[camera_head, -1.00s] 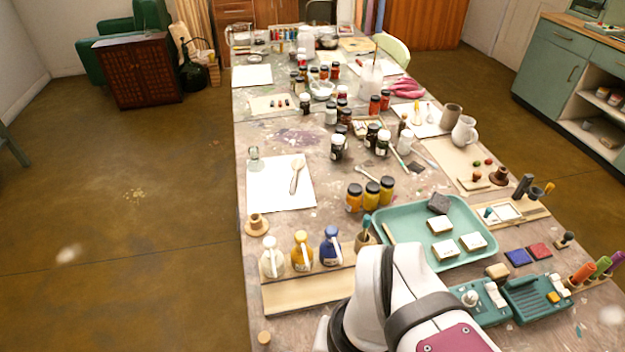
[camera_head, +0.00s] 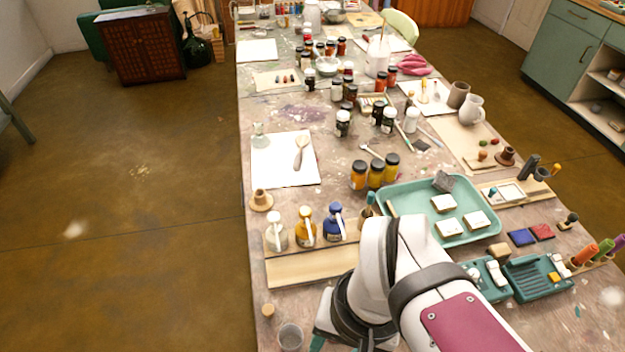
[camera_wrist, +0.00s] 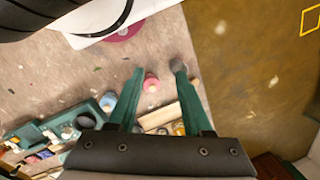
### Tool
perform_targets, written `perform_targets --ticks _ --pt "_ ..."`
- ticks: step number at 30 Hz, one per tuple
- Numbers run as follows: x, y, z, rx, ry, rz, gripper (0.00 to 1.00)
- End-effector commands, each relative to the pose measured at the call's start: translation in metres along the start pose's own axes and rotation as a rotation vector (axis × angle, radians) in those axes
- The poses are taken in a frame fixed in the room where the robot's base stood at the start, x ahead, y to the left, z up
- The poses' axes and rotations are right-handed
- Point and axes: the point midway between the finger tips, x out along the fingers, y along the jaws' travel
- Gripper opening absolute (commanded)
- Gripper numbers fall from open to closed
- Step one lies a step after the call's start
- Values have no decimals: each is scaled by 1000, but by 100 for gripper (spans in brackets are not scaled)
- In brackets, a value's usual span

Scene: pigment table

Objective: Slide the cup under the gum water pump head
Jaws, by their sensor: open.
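A small grey cup (camera_head: 290,337) stands on the table near the bottom of the head view. A grey round shape that looks like it (camera_wrist: 178,63) shows beside my right fingertip in the wrist view. My gripper (camera_wrist: 160,74) is open, with its two green fingers apart. In the head view a green part of my gripper (camera_head: 318,342) shows right of the cup. Three pump bottles stand behind a wooden board (camera_head: 310,268): a clear-white one (camera_head: 277,236), a yellow one (camera_head: 305,228) and a blue one (camera_head: 335,224). Which holds gum water is unreadable.
A small wooden peg (camera_head: 268,311) stands near the table's left edge, between the cup and the board. A teal tray (camera_head: 475,190) with pale blocks lies right of the bottles. In the wrist view a pink round thing (camera_wrist: 150,82) lies between my fingers' lines.

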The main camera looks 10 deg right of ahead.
Motion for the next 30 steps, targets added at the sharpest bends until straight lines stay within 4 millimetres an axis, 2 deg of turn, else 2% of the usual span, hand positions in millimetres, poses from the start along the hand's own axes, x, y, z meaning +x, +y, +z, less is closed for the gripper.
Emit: perform_targets --ticks 12,14,16,17,19,20,21,23,24,27,30 --pt "0 0 0 0 0 0 50" --pt "0 0 0 0 0 0 54" --pt "-7 -3 -10 12 -10 7 54" --pt "-13 -5 -21 21 -18 12 54" --pt "-32 -11 -60 59 -51 32 54" --pt "-40 -11 -83 79 -69 42 54" --pt "-48 -9 -117 109 -98 54 54" --pt "-53 2 -167 156 -140 64 54" --pt "-52 13 -199 184 -166 68 54" --pt "-38 47 -262 251 -223 68 54" --pt "-21 77 -298 297 -260 60 54"
